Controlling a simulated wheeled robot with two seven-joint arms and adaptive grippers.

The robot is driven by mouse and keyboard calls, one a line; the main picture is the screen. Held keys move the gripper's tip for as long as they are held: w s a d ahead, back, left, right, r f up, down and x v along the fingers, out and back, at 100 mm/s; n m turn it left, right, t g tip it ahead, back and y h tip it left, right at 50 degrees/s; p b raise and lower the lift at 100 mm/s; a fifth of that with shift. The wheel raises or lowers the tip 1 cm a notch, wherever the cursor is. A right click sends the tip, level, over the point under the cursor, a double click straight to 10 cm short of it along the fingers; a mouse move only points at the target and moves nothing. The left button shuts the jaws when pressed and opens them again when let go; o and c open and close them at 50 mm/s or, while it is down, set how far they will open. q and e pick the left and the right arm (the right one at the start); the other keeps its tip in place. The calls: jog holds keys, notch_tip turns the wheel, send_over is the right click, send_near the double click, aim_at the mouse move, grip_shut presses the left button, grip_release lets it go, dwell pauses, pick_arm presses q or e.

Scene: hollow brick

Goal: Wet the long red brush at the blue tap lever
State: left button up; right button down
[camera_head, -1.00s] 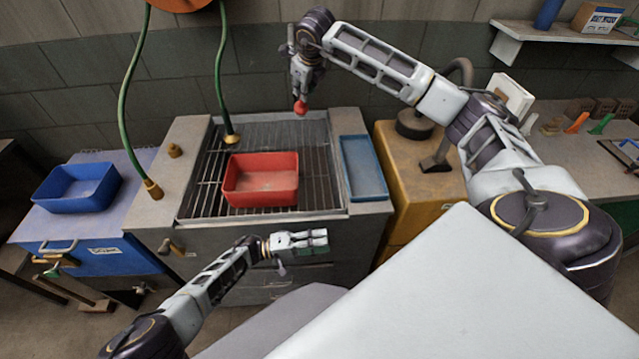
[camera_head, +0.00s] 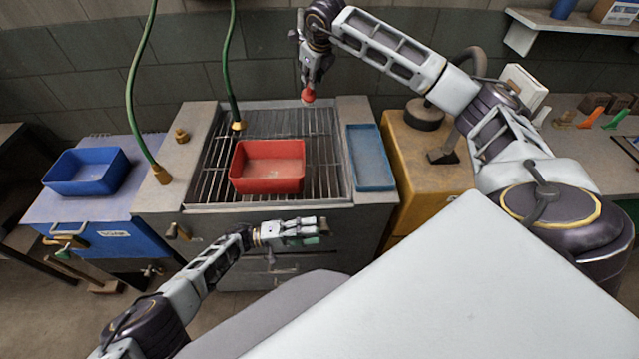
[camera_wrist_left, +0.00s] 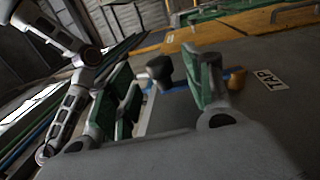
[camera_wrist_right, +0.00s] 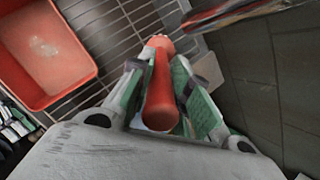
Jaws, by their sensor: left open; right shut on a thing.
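The red brush (camera_head: 308,96) is held above the back right of the sink grating, with only a rounded red part showing in the head view. My right gripper (camera_head: 306,78) is shut on it; the right wrist view shows its red handle (camera_wrist_right: 161,95) between the fingers. My left gripper (camera_head: 318,230) is open and empty in front of the sink's front face, close to a brownish knob (camera_head: 324,224). In the left wrist view, a small blue part with a brass end (camera_wrist_left: 237,80) shows behind the right-hand finger, near a TAP label (camera_wrist_left: 271,79). The lever is mostly hidden there.
A red tray (camera_head: 268,185) sits on the sink grating (camera_head: 215,165). A blue shallow tray (camera_head: 371,160) lies to its right. A blue bin (camera_head: 86,172) stands on the left bench. Two green hoses (camera_head: 135,95) hang at the back left.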

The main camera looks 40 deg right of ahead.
pick_arm(q)
jog(key=shift+v, duration=1.6)
